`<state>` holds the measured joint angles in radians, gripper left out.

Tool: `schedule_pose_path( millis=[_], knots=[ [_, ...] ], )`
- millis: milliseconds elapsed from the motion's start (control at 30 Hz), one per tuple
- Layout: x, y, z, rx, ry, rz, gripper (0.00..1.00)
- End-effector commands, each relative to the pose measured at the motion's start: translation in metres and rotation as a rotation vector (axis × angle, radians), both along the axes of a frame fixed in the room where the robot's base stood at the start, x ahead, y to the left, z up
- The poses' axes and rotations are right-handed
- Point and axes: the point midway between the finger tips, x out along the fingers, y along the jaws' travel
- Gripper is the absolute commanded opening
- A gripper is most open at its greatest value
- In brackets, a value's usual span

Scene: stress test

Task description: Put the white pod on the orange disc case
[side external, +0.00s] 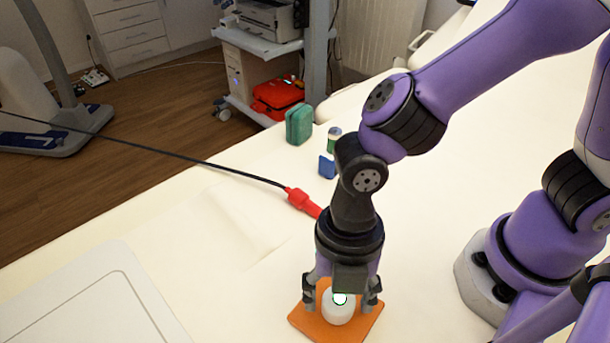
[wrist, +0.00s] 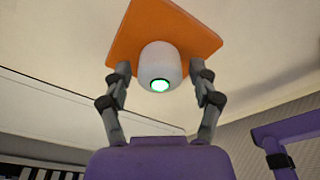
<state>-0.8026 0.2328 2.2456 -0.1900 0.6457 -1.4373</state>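The white pod (side external: 337,312) is a small rounded body with a green-ringed light on it. It appears to stand upright on the orange disc case (side external: 309,322), a flat square lying on the pale table. The wrist view also shows the pod (wrist: 160,62) against the orange case (wrist: 128,32). My gripper (side external: 341,298) is low over the case, with one finger on each side of the pod. In the wrist view the fingertips of my gripper (wrist: 160,72) stand apart from the pod, with a visible gap on both sides. Part of the case is hidden behind the pod and fingers.
A red connector (side external: 302,201) on a black cable lies behind my gripper. A green case (side external: 299,125), a blue block (side external: 327,166) and a small jar (side external: 334,138) stand further back. A pale tray (side external: 95,310) is at the front left. The table between is clear.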

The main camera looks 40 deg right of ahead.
Motion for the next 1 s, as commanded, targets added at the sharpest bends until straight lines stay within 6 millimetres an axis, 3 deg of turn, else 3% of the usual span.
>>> schedule_pose_path(
  millis=[433, 800, 1000],
  knots=[
    [0.001, 0.0, 0.008, 0.002, -0.002, 0.0, 0.78],
    [0.01, -0.009, 0.087, 0.005, -0.004, -0.002, 0.78],
    [0.012, -0.012, 0.116, 0.003, -0.002, -0.002, 0.78]
  ],
)
